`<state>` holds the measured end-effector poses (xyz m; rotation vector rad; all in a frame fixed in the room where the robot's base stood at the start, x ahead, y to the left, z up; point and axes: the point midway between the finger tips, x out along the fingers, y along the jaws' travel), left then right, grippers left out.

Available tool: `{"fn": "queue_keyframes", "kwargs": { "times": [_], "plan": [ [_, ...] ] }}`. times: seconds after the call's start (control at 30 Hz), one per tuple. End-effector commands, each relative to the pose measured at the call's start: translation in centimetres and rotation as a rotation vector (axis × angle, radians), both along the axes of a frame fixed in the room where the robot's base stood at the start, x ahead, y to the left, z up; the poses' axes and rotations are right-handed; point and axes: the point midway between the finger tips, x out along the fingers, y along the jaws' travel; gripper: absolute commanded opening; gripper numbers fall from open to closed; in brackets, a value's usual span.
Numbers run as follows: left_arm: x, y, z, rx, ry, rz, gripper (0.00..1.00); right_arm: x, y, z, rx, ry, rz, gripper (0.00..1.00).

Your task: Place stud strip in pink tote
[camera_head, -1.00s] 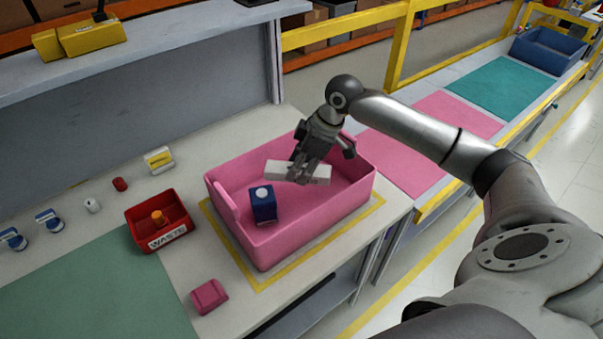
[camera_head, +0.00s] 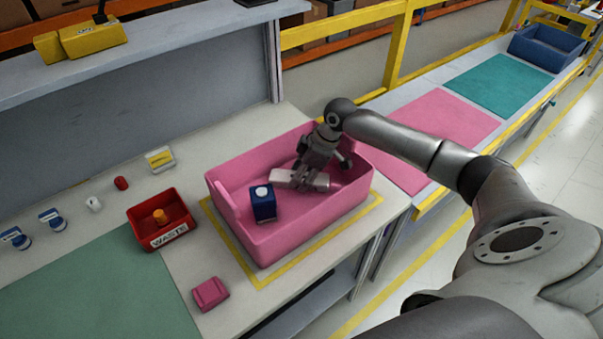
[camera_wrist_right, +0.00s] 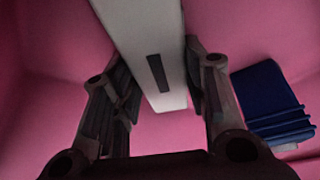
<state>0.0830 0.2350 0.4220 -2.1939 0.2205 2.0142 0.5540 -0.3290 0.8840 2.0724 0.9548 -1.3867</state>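The stud strip, a long white bar (camera_head: 283,176), is inside the pink tote (camera_head: 290,237), above or at its floor; I cannot tell if it touches. In the right wrist view the strip (camera_wrist_right: 150,45) runs between the fingers and has a dark slot on its face. My left gripper is not in view.
A red waste bin (camera_head: 163,222) and a pink block (camera_head: 210,293) are on the table outside. The tote walls surround my gripper.

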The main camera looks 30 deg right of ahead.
Motion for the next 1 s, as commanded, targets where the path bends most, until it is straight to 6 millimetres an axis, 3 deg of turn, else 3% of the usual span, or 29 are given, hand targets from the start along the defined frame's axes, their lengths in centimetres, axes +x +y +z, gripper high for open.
{"fn": "queue_keyframes", "kwargs": {
  "times": [0.17, 0.57, 1.0],
  "plan": [
    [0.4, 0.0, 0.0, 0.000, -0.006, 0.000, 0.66, 0.0, 0.0, 0.0, 0.000, 0.000, 0.000, 0.62],
    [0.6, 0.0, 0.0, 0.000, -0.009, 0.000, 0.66, -0.1, -0.2, 0.8, -0.001, -0.002, 0.000, 0.62],
    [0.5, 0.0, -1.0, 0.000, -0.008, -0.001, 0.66, -2.2, -2.7, 8.7, -0.002, -0.002, 0.000, 0.62]
  ]
}}
